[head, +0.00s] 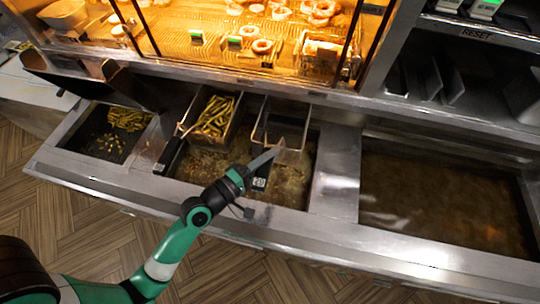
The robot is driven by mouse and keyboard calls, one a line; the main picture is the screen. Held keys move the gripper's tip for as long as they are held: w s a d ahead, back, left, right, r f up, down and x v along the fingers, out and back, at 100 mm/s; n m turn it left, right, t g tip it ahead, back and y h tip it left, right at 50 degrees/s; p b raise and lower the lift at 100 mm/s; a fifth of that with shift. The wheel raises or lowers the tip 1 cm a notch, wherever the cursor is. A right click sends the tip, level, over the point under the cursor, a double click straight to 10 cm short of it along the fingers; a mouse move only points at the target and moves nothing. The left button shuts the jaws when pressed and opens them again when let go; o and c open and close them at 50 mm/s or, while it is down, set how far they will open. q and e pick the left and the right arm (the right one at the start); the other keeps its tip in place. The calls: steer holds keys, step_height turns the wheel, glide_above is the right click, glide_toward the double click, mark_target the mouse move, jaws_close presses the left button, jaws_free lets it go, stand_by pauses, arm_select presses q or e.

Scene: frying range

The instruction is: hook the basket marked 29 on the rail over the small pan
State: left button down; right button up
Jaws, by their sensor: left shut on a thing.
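An empty wire basket (292,154) is at the back right of the middle oil pan (308,185). Its dark handle (260,182) points toward the front and carries a pale label, too small to read surely. My left gripper (266,159) reaches in from the front left and is shut on this handle. The rail is hard to make out at the pan's back edge, and I cannot tell whether the basket touches it. A second basket (214,116), full of fries, sits to the left, its black handle slanting front left. My right gripper is not in view.
A dark bin (90,145) with loose fries is at the left, with an open dark flap behind it. A larger oil pan (440,195) is at the right, past a bare steel strip (337,170). A lit display case with rings of food stands behind.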

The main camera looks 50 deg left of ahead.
arm_select(q)
steer(key=shift+f, duration=0.1)
steer(key=c, duration=0.6)
jaws_free()
steer(key=shift+o, duration=0.2)
steer(key=s+b, duration=0.4)
steer(key=s, duration=0.7)
steer(key=shift+s+d+r+b, duration=0.2)
steer(key=shift+s+d+b, duration=0.05)
steer(key=shift+s+b, duration=0.05)
